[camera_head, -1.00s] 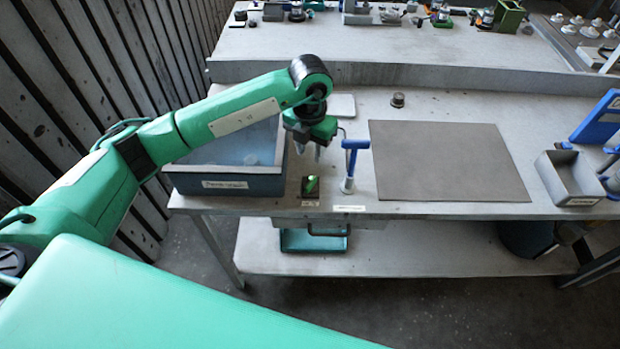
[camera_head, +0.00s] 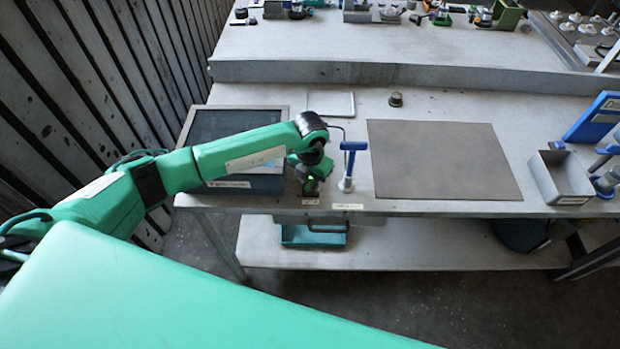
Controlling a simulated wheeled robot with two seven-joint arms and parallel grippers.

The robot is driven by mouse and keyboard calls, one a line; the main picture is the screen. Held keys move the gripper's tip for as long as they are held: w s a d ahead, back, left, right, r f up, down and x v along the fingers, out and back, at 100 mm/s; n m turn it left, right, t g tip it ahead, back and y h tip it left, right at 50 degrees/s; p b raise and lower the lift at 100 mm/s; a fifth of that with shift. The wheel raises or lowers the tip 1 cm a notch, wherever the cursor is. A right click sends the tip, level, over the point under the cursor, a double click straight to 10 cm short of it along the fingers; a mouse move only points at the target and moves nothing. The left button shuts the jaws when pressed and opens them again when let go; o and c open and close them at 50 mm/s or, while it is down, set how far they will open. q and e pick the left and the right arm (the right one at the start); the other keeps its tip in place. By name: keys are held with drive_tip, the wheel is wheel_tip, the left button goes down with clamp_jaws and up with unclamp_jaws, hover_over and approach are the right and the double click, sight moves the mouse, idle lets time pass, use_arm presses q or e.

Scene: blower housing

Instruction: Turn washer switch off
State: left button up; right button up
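The washer switch (camera_head: 311,188) is a small black block with a green lever, at the front left of the table, in front of a blue bin-like washer (camera_head: 255,186). My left gripper (camera_head: 311,180) is right over the switch, pointing down, with its fingers around or just beside the green lever. The gripper body hides part of the switch. Whether the fingers touch the lever or how far apart they are is too small to tell. My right gripper is out of view.
A blue T-handled tool (camera_head: 349,165) stands upright close to the right of the switch. A dark grey mat (camera_head: 443,160) lies to its right. A grey bin (camera_head: 560,178) is at the right end. A small dark knob-like part (camera_head: 395,99) stands behind the mat.

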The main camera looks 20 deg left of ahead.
use_arm(q)
clamp_jaws()
drive_tip(key=shift+n, duration=0.4)
drive_tip(key=shift+n+b, duration=0.6)
drive_tip(key=n+b, duration=0.1)
drive_tip(key=n, duration=0.2)
drive_tip(key=shift+d, duration=0.15)
drive_tip(key=n+b, duration=0.1)
drive_tip(key=n, duration=0.3)
drive_tip(key=shift+w+n+b, duration=0.1)
drive_tip(key=shift+n+b, duration=0.4)
drive_tip(key=shift+n, duration=0.9)
